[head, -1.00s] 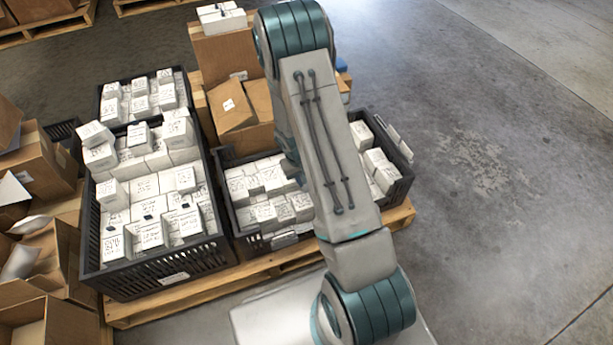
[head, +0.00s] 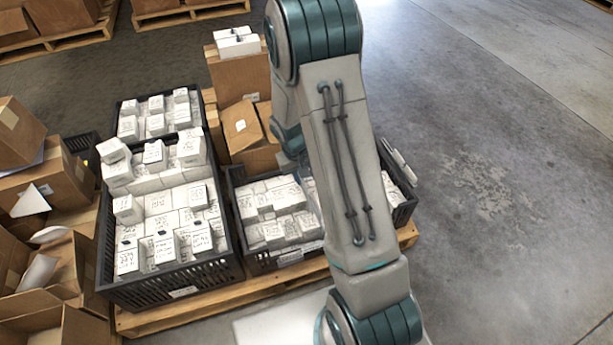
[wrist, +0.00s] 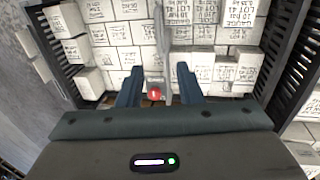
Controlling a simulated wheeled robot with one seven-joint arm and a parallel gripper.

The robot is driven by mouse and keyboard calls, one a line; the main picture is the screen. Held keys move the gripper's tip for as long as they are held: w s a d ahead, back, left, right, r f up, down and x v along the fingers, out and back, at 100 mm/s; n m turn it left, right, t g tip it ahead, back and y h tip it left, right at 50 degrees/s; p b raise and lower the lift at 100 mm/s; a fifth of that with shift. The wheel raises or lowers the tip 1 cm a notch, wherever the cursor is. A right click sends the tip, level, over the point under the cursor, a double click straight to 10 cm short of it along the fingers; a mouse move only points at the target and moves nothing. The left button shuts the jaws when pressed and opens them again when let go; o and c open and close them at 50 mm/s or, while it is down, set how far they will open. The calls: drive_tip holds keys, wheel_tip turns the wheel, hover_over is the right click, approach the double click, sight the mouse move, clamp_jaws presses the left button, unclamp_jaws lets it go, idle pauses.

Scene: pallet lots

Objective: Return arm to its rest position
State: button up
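My gripper (wrist: 160,88) shows in the wrist view with its two blue fingers spread apart. Nothing is seen held between them. It hangs above a dark crate (wrist: 283,50) of white labelled boxes (wrist: 190,35). A small red spot shows between the fingers; I cannot tell what it is. In the head view my arm rises in front of the right crate (head: 262,262) and hides part of it. My gripper is hidden there.
A larger black crate (head: 165,290) full of white boxes stands to the left on the wooden pallet (head: 215,308). Brown cartons (head: 240,80) stand behind, and open cartons (head: 50,270) lie at far left. The concrete floor (head: 500,230) at right is clear.

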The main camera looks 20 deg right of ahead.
idle(0.4)
drive_tip(key=s+a+r+t+p, duration=0.1)
drive_tip(key=s+r+p, duration=0.5)
drive_tip(key=r, duration=1)
drive_tip(key=s+a+r+p, duration=0.1)
drive_tip(key=r+p, duration=0.8)
drive_tip(key=r, duration=0.6)
drive_tip(key=s+a+r+t+y+p, duration=0.1)
drive_tip(key=s+r+p, duration=0.5)
drive_tip(key=r, duration=0.5)
drive_tip(key=s+a+r+y+p, duration=0.1)
drive_tip(key=s+a+r+p, duration=0.1)
drive_tip(key=s+r+p, duration=0.4)
wheel_tip(320, 180, up, 6)
drive_tip(key=shift+s+f+t+p, duration=0.2)
drive_tip(key=shift+s+t+p, duration=0.2)
drive_tip(key=shift+p, duration=0.7)
drive_tip(key=shift+o, duration=0.4)
drive_tip(key=shift+w, duration=0.1)
drive_tip(key=shift+a, duration=0.15)
